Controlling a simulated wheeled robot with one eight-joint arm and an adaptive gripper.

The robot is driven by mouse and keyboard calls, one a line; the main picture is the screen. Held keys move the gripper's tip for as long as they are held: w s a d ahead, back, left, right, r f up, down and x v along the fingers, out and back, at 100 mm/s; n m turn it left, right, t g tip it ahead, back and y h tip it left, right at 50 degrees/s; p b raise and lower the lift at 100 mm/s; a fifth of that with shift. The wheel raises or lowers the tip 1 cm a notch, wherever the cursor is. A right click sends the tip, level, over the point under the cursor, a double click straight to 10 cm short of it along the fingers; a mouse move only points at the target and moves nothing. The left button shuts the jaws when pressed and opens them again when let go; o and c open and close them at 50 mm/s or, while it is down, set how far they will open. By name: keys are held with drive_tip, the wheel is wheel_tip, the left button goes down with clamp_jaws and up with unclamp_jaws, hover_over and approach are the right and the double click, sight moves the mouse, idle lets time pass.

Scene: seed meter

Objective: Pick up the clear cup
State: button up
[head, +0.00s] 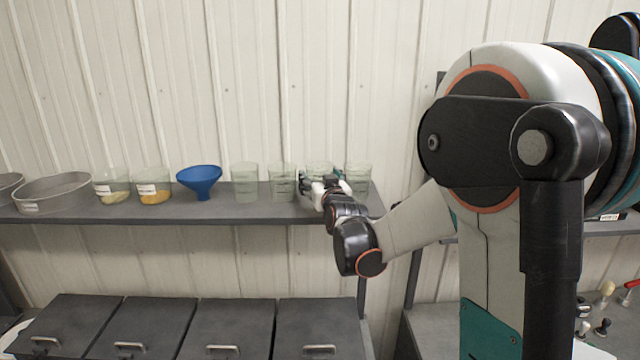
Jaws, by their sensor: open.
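Several clear cups stand in a row toward the right end of the grey wall shelf. The leftmost clear cup (244,182) and the one beside it (281,182) show almost fully. Another clear cup (319,170) is partly hidden behind my gripper (318,187), and the rightmost clear cup (358,178) stands just right of it. My gripper is at shelf height in front of these two right cups, open. Its fingertips are small and partly hidden, so I cannot tell whether a cup is between them.
A blue funnel (200,181), two labelled cups with yellowish contents (154,186) (112,186) and round metal pans (54,192) stand farther left on the shelf (230,214). Dark lidded bins (232,328) sit below. A corrugated wall is close behind.

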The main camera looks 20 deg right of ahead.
drive_tip(key=shift+c, duration=0.6)
drive_tip(key=c, duration=0.5)
drive_tip(key=shift+o, duration=0.2)
